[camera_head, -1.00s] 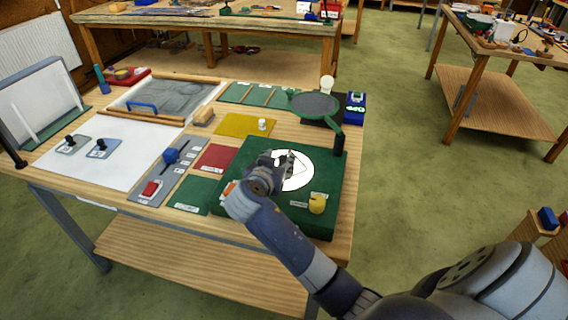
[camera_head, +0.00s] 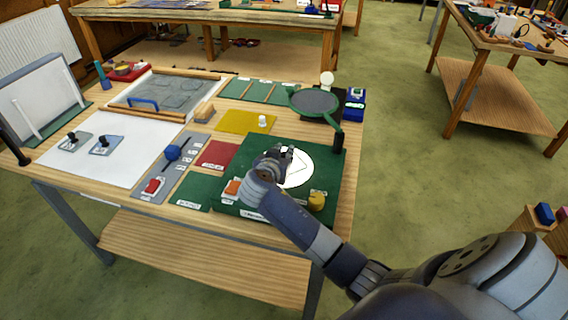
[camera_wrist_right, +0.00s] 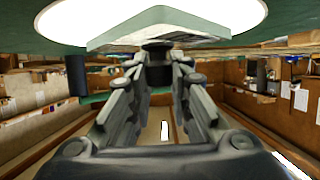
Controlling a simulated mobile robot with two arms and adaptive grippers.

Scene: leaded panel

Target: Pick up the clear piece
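The clear piece (camera_wrist_right: 160,27) is a pale, see-through slab with a greenish edge. In the right wrist view it lies across the front of the bright round light, with a dark knob (camera_wrist_right: 157,53) on the near side. My right gripper (camera_wrist_right: 159,66) has its fingers drawn in around this knob and seems shut on it. In the head view the right gripper (camera_head: 284,151) is over the left upper part of the lit disc (camera_head: 298,169) and mostly hides the piece. My left gripper is out of view.
The disc sits in a green base (camera_head: 325,160) with an orange block (camera_head: 232,187) and a yellow knob (camera_head: 316,201). A round magnifier-like stand (camera_head: 315,101) rises behind it. A red mat (camera_head: 217,155), a yellow mat (camera_head: 240,121) and a white sheet (camera_head: 110,155) lie left.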

